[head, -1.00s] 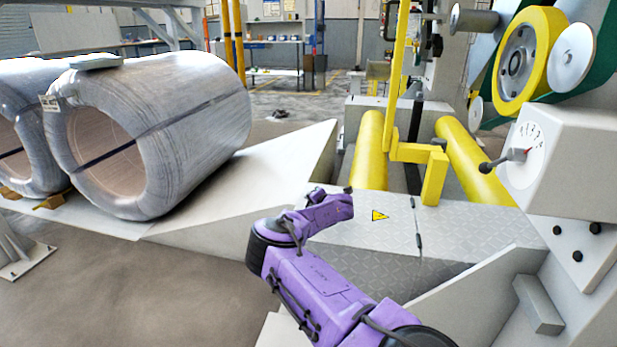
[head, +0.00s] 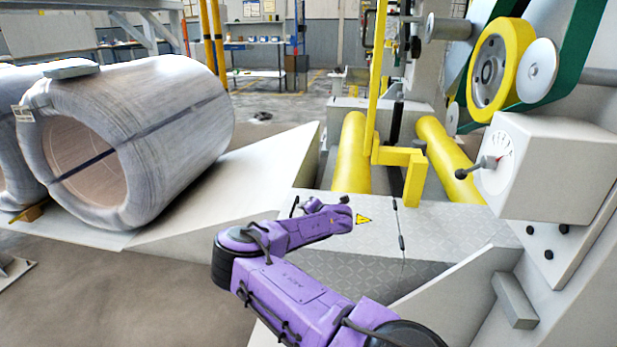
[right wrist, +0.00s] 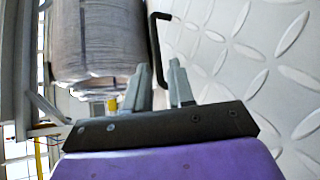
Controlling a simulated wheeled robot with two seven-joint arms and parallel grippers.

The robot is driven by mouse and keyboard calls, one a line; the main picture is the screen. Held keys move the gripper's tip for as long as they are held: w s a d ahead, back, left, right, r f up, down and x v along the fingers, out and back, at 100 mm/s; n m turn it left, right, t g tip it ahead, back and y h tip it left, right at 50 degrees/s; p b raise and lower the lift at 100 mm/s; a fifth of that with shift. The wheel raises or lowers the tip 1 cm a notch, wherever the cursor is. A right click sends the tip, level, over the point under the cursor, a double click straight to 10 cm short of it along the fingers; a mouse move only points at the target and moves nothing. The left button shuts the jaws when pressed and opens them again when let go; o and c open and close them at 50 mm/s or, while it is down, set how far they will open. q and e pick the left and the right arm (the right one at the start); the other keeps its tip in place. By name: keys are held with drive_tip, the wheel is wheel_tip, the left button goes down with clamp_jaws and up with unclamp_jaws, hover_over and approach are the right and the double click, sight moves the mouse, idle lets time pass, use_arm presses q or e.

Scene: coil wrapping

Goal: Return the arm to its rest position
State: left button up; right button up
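My right arm (head: 290,295) is purple and comes in from the bottom right of the head view. It bends at an elbow at lower left, and its wrist (head: 315,225) is over the grey tread-plate platform. In the right wrist view, my right gripper (right wrist: 163,78) has its two grey fingers apart, with a gap between them. A black bent bar (right wrist: 154,45) lines up with that gap; I cannot tell its distance, but the fingers are not closed on it. In the head view the fingertips are too small to make out. My left gripper is not in view.
A large wrapped coil (head: 180,120) lies at left beside a pale sloping plate (head: 235,195). Yellow rollers (head: 351,155) and a yellow bracket (head: 400,158) stand behind the platform. A dial box (head: 550,170) and yellow wheel (head: 497,70) are at right.

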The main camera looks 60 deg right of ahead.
drive_tip(key=shift+v, duration=1.45)
